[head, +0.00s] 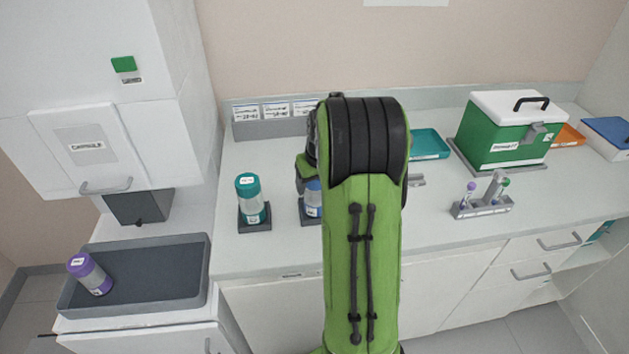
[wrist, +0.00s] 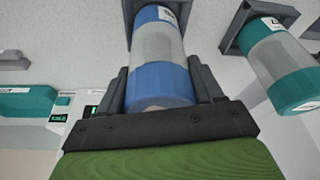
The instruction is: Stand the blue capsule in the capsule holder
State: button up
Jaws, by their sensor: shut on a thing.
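The blue capsule (head: 312,195) has blue ends and a clear middle. In the head view it stands at a dark square holder (head: 309,218) on the counter, mostly hidden behind my green arm. In the wrist view the blue capsule (wrist: 158,48) lies between the two fingers of my gripper (wrist: 162,88), which is shut on its near blue end. Its far end meets the dark holder (wrist: 187,8) in that view. I cannot tell whether it is fully seated. My gripper is hidden behind my arm in the head view.
A teal capsule (head: 250,198) stands in a neighbouring holder to the left. A tube rack (head: 482,208), a green box (head: 500,140) and a teal tray (head: 430,145) are to the right.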

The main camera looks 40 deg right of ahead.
jog(key=o, duration=1.2)
jog(key=shift+o, duration=0.2)
jog(key=p+v, duration=0.3)
jog(key=v, duration=1.2)
jog(key=shift+r, duration=0.4)
jog(key=shift+s, duration=0.1)
